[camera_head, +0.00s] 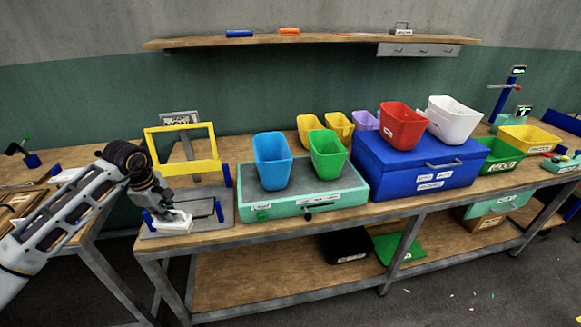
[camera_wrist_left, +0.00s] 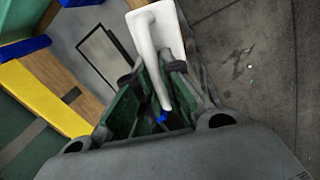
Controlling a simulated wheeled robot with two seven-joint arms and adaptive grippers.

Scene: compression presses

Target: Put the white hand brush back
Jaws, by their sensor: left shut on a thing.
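The white hand brush (camera_head: 174,224) is at the front left corner of the workbench, over the grey plate (camera_head: 212,226) of the yellow-framed press. My left gripper (camera_head: 160,205) is shut on its handle from above. In the left wrist view the brush (camera_wrist_left: 150,32) runs between the two fingers of my left gripper (camera_wrist_left: 154,74), its wide head beyond the fingertips. I cannot tell whether the brush touches the plate. My right gripper is not in view.
The yellow frame (camera_head: 182,150) stands just behind my left gripper. A teal box (camera_head: 300,206) carrying blue and green bins is to its right. A blue chest (camera_head: 415,168) with red and white bins stands further right. A gap separates the left table (camera_head: 70,180) from the workbench.

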